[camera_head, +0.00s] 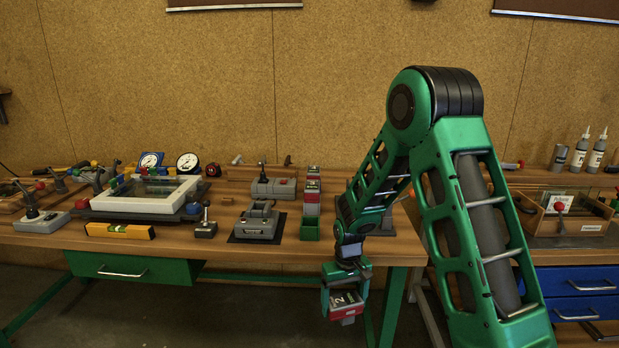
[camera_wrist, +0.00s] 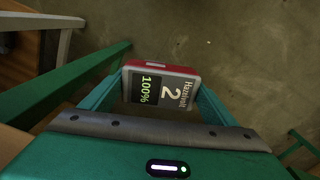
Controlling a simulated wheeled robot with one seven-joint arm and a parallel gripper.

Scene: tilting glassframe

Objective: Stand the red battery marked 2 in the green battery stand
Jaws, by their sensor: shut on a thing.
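My gripper (camera_head: 343,301) hangs low in front of the table's front edge, below the tabletop. It is shut on the red battery (camera_head: 347,311), which is red and grey. In the wrist view the battery (camera_wrist: 162,88) sits between the two green fingers, with its label facing the camera, showing a "2" and "100%". A small green holder (camera_head: 310,230), seemingly the green battery stand, is at the table's front edge, up and left of my gripper. Red and grey blocks (camera_head: 312,187) stand directly behind it; the inside of the holder is too small to tell.
Grey clamp devices (camera_head: 256,222) stand left of the green holder. A white glass frame (camera_head: 146,194) and a yellow level (camera_head: 120,231) lie farther left. A green table leg (camera_head: 392,306) is close right of my gripper. A wooden tray (camera_head: 570,220) is at right.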

